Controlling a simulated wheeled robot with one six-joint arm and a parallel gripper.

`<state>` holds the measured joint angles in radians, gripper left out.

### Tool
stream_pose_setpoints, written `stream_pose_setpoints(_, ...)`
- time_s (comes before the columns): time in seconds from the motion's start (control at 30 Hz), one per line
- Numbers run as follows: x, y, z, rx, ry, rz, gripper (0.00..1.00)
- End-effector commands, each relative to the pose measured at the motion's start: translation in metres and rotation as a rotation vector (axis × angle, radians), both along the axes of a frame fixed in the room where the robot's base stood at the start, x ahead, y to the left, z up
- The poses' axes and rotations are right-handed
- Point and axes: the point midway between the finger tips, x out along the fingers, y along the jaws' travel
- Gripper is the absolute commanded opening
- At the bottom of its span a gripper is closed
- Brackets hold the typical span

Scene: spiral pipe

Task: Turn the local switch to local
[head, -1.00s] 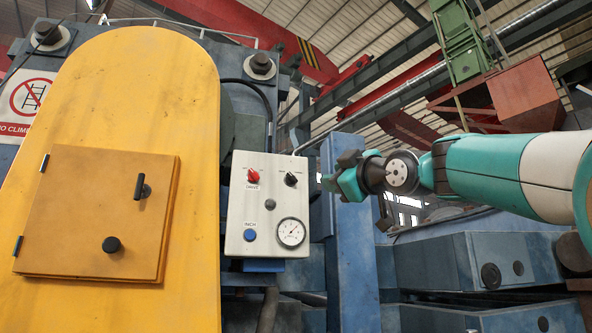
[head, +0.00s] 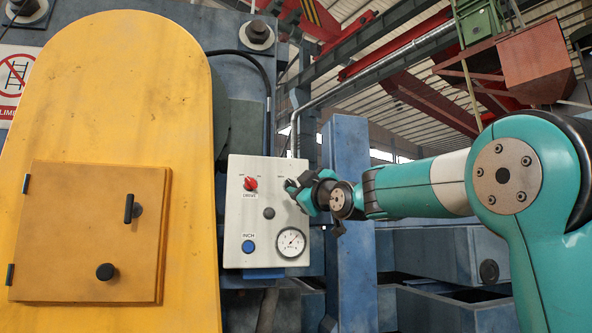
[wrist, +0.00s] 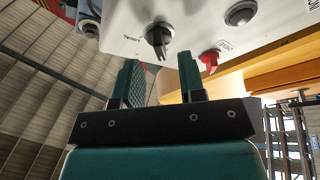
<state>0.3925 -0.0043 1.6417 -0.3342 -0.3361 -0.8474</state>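The light grey control panel (head: 237,215) hangs right of the yellow housing. In the wrist view its face (wrist: 190,22) fills the top. In the head view my gripper covers that switch. My gripper (head: 296,190) is at the panel's upper right. In the wrist view my gripper (wrist: 162,82) is open and empty. The black switch lies just beyond the fingertips, roughly between them, with no clear contact.
A red switch (head: 250,184) is left of the black one; it also shows in the wrist view (wrist: 209,60). Below are a grey button (head: 268,213), a blue button (head: 248,247) and a gauge (head: 291,242). A blue post (head: 348,165) stands right of the panel.

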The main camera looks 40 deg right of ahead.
Motion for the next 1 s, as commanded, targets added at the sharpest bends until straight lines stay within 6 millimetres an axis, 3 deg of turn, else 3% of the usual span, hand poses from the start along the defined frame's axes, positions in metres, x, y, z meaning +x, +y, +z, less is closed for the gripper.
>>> stream_pose_setpoints(0.03,0.008,0.0,0.008,0.0,0.001,0.001,0.37)
stream_pose_setpoints(0.2,0.024,-0.001,0.009,0.0,0.0,0.001,0.37)
stream_pose_setpoints(0.57,0.028,-0.002,0.008,0.0,-0.001,0.0,0.37)
stream_pose_setpoints(0.73,0.028,-0.002,0.008,0.0,-0.001,0.0,0.0)
stream_pose_setpoints(1.0,0.028,-0.002,0.007,0.005,-0.004,-0.001,0.0)
